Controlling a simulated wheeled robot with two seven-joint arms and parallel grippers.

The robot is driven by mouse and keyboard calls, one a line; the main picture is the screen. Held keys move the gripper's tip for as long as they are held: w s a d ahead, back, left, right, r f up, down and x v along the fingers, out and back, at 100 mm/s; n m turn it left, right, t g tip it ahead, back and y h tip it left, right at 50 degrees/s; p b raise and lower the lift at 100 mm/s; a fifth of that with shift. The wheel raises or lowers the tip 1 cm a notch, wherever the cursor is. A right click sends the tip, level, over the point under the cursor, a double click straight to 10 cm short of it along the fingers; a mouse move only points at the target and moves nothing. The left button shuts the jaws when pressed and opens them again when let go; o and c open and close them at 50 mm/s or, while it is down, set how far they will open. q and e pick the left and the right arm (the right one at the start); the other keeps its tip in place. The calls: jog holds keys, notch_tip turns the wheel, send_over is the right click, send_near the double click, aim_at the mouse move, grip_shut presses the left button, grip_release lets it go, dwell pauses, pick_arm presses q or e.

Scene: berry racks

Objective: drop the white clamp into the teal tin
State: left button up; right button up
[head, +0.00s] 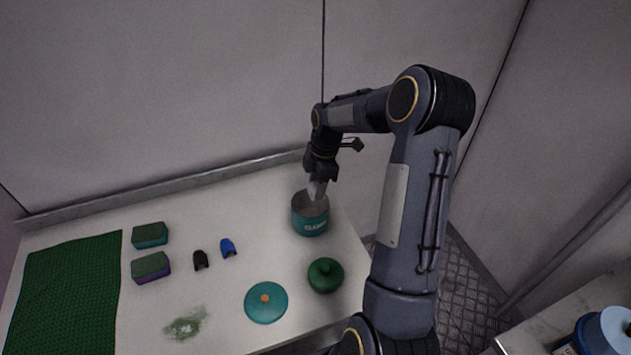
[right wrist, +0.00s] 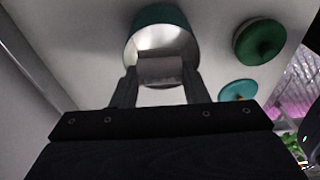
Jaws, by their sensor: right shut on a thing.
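The teal tin (head: 311,224) stands upright and open near the right end of the white table. My right gripper (head: 318,184) points down over its mouth. It is shut on the white clamp (head: 314,191), which is over the tin's opening. In the right wrist view the clamp (right wrist: 160,71) looks grey between the fingers (right wrist: 158,88), in front of the open tin (right wrist: 160,15). I cannot tell how far the clamp reaches below the rim. My left gripper is out of view.
A teal lid (head: 266,302) and a round green lid-like thing (head: 325,274) lie in front of the tin. A blue clamp (head: 228,248), a black clamp (head: 200,260), two sponges (head: 150,235) (head: 151,267) and a green mat (head: 62,290) lie to the left. A green smear (head: 186,325) marks the table.

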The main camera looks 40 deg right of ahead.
jog(key=shift+f+b, duration=0.7)
jog(key=shift+f, duration=0.9)
jog(key=o, duration=1)
jog(key=shift+r, duration=0.1)
jog(key=r, duration=0.2)
jog(key=r+b, duration=0.1)
jog(key=r, duration=0.1)
jog(key=d+r, duration=0.1)
jog(key=r, duration=0.1)
jog(key=shift+s+r, duration=0.15)
jog(key=shift+r, duration=0.7)
